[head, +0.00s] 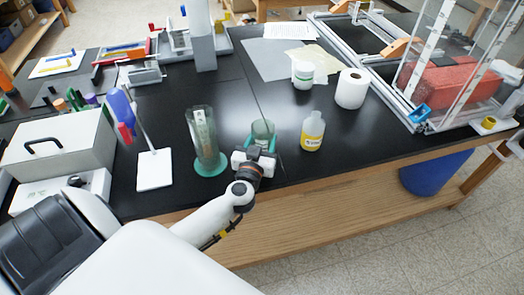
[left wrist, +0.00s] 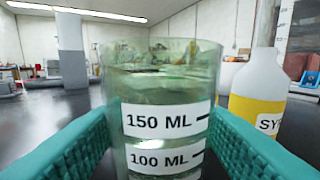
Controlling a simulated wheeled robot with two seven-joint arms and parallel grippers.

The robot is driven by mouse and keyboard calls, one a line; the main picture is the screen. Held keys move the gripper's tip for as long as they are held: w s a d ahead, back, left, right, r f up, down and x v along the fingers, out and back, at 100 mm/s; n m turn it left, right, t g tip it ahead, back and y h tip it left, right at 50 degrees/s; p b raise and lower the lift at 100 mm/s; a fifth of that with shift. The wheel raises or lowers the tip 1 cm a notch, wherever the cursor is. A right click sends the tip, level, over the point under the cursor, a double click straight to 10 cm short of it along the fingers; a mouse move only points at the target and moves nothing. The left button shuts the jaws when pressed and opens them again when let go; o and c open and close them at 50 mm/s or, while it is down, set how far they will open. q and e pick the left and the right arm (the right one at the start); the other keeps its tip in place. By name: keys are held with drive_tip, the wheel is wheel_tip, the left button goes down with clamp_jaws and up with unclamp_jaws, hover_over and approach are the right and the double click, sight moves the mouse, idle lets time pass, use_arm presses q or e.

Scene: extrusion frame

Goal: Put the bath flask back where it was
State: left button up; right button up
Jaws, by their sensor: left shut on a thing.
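A clear glass vessel (head: 263,129), beaker-like in shape, stands upright near the front edge of the black bench; I take it for the bath flask. In the left wrist view the vessel (left wrist: 160,85) fills the middle, with white labels reading 150 ML and 100 ML. My left gripper (head: 261,145) is shut on it, with one teal finger on each side. I cannot tell whether its base touches the bench. My right gripper is not in view.
A tall glass cylinder on a teal base (head: 205,140) stands to the left. A yellow-labelled bottle (head: 313,131) stands close on the right. Behind are a white jar (head: 303,75) and a paper roll (head: 352,88). A white stand (head: 154,169) is farther left.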

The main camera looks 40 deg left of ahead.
use_arm(q)
wheel_tip(320, 180, down, 3)
drive_tip(key=shift+s+r+b, duration=0.1)
drive_tip(key=shift+b, duration=0.55)
drive_tip(key=shift+f, duration=0.2)
drive_tip(key=shift+f, duration=0.15)
drive_tip(key=o, duration=1.1)
drive_tip(key=shift+r, duration=0.2)
drive_tip(key=v, duration=1.2)
drive_tip(key=shift+b, duration=0.3)
